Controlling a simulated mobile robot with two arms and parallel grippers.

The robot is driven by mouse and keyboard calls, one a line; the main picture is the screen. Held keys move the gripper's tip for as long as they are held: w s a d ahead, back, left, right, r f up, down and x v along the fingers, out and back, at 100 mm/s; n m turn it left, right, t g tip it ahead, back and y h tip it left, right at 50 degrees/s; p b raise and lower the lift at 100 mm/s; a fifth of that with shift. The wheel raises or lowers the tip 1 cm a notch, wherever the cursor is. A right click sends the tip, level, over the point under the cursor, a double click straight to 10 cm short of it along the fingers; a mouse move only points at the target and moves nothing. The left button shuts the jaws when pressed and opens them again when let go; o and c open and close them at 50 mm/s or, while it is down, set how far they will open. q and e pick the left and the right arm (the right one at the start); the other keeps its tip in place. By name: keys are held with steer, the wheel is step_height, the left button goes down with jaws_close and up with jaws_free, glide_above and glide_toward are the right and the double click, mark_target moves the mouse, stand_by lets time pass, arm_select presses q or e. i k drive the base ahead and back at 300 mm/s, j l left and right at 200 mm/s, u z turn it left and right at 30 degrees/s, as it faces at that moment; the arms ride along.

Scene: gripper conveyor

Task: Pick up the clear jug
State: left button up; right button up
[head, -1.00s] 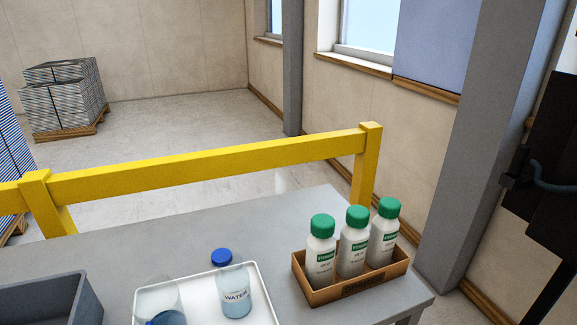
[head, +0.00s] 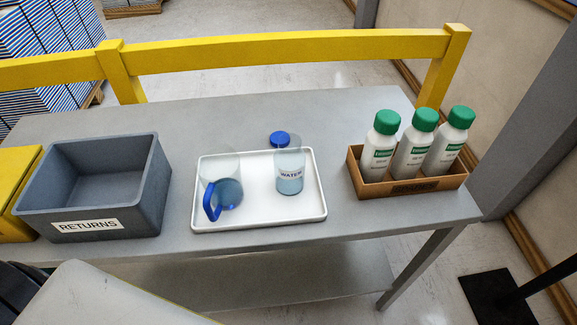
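The clear jug (head: 220,172) stands on the left half of a white tray (head: 258,220) on a grey table. It has a blue handle towards the front and some bluish liquid at the bottom. A clear bottle labelled WATER (head: 289,172), with a blue cap, stands to its right on the same tray, apart from the jug. Neither of my grippers is in view.
A grey RETURNS bin (head: 92,190) stands left of the tray, beside a yellow box (head: 17,185). A wooden crate (head: 410,186) with 3 green-capped white bottles stands at the right. A yellow rail (head: 290,50) runs behind the table (head: 285,110).

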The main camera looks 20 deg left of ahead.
mark_target(227, 194)
steer(key=u, duration=1.1)
steer(key=k+l, duration=0.15)
steer(key=l, duration=0.25)
steer(key=k+l, duration=0.15)
steer(key=l, duration=0.25)
steer(key=k+l, duration=0.15)
steer(key=l, duration=0.25)
steer(key=k+l+z, duration=0.1)
steer(key=l, duration=0.25)
